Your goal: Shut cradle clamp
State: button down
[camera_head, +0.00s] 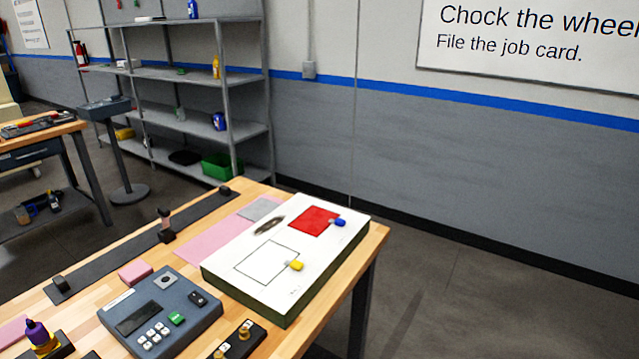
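No part that I can name for certain as the cradle clamp shows. On the wooden bench (372,250) a long dark strip (115,255) runs from lower left to upper right. A small dark block with a short upright piece (166,226) stands midway along it, with small dark blocks near its two ends. This may be the cradle, but I cannot tell whether any clamp there is open or shut. My gripper is not in view.
A white-topped box (340,253) with a red square (315,221) stands at the bench's right. A blue-grey keypad device (150,298) and a purple-topped item (40,336) are in front. A grey shelf (205,126) stands behind. Floor right of the bench is clear.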

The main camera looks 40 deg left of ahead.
aim_at(164, 213)
jog(key=i, duration=1.4)
jog(key=u, duration=0.6)
jog(key=k, duration=0.1)
jog(key=u, duration=2.6)
jog(key=i, duration=1)
jog(key=u, duration=0.05)
